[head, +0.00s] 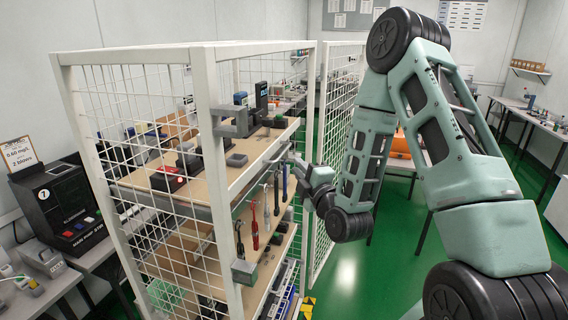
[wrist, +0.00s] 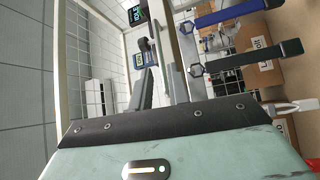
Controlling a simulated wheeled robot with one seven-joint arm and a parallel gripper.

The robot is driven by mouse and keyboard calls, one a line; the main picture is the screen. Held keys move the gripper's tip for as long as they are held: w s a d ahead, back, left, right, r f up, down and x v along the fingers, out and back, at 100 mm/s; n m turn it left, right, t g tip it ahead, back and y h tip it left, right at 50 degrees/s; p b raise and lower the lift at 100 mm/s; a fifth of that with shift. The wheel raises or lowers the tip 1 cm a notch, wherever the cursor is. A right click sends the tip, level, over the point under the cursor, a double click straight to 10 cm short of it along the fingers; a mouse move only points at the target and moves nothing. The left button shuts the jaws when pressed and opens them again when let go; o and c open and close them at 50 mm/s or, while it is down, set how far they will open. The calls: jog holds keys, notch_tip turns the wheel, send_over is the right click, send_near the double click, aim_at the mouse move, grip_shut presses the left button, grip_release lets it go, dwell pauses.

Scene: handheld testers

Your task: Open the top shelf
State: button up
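The top shelf (head: 200,165) is a wooden board with a pale metal front edge, inside a white wire-mesh cage. Small devices stand on it. My gripper (head: 290,160) is at the right part of this front edge, beside the hanging tools. In the wrist view its two grey fingers (wrist: 163,80) stand apart with a gap between them. The metal rail (wrist: 188,55) of the shelf runs close by the right finger. I cannot tell whether they touch.
Hand tools, including a red one (head: 254,225), hang below the front edge. The mesh door (head: 335,110) stands open behind my arm. A black tester (head: 62,205) is on a bench at left.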

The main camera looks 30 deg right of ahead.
aim_at(284, 150)
jog(key=b, duration=0.2)
jog(key=shift+w+f+b, duration=0.1)
jog(key=shift+w+b, duration=0.25)
jog(key=shift+b, duration=0.4)
jog(key=w+p, duration=0.1)
jog(key=w, duration=0.2)
jog(key=w+r+p, duration=0.1)
jog(key=w+p, duration=0.1)
jog(key=w+d+p, duration=0.1)
jog(key=w, duration=0.2)
jog(key=shift+w+r, duration=0.3)
jog(key=shift+w, duration=0.05)
grip_shut()
